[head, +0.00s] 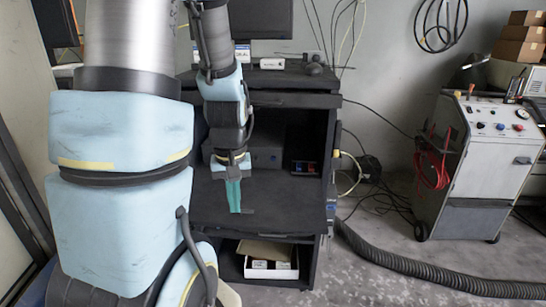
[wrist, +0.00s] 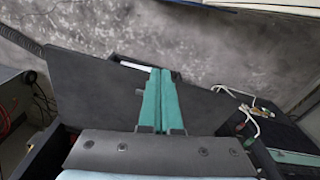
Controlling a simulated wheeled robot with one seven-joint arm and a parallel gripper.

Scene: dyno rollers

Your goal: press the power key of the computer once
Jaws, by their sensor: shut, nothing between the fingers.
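A dark grey box that looks like the computer (head: 266,157) sits inside the open middle compartment of the black cabinet (head: 335,150). My arm and wrist hide its left part. I cannot make out its power key in either view. My gripper (head: 234,208) has teal fingers pointing down, in front of and lower than the box, over the dark shelf panel (head: 282,200); I cannot tell whether the fingertips touch it. In the wrist view my gripper (wrist: 161,75) shows its two teal fingers closed together and empty, with a dark panel behind them.
A monitor (head: 262,18) stands on top. A white box (head: 270,268) is in the lower compartment. At right, a grey machine (head: 480,170) and a black hose (head: 430,282) lie beyond loose cables.

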